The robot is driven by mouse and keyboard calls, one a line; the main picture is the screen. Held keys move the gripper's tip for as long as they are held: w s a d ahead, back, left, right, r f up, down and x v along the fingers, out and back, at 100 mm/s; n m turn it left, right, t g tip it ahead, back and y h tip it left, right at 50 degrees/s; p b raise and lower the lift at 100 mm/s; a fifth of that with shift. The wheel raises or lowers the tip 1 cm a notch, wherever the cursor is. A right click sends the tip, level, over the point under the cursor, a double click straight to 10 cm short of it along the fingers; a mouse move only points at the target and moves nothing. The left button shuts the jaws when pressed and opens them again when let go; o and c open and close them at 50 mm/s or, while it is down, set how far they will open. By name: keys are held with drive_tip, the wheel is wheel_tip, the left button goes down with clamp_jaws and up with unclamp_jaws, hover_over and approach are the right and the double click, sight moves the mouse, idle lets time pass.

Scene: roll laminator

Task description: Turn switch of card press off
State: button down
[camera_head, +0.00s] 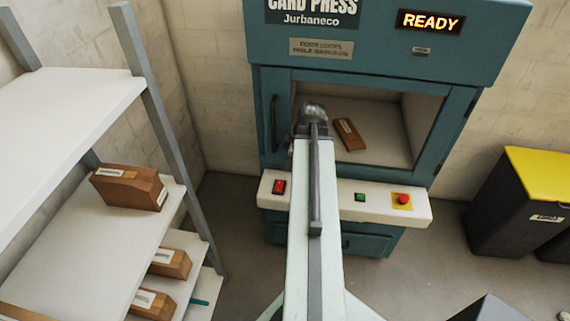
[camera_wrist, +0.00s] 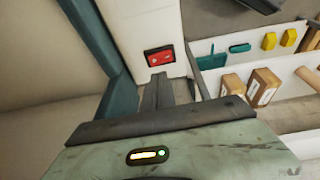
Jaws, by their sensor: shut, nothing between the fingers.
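The card press (camera_head: 483,60) is a teal machine with a lit READY display (camera_head: 431,21). Its switch (camera_head: 279,187), a red rocker in a dark frame, is at the left end of the white front panel (camera_head: 330,205). In the wrist view the switch (camera_wrist: 159,56) lies just beyond the tips of my gripper (camera_wrist: 158,78). The fingers are together and empty, and a small gap seems to remain between them and the switch. I cannot tell which way the rocker is set. In the head view my arm hides part of the panel, and the fingertips are not clear.
A green button (camera_head: 360,197) and a red stop button on yellow (camera_head: 402,199) sit farther right on the panel. A brown block (camera_head: 348,134) lies inside the press window.

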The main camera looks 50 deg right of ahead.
drive_tip(key=p, duration=0.5)
approach(280, 182)
drive_tip(key=b+x, duration=0.6)
drive_tip(key=b, duration=0.8)
drive_tip(key=shift+w+a, duration=0.1)
drive_tip(key=shift+a, duration=0.1)
drive_tip(key=shift+f, duration=0.25)
drive_tip(key=shift+w+d+f+b, duration=0.2)
drive_tip(key=shift+f+b, duration=0.15)
drive_tip(key=shift+b, duration=0.3)
drive_tip(key=shift+s+r, duration=0.1)
drive_tip(key=shift+s, duration=0.05)
drive_tip(key=shift+a, duration=0.15)
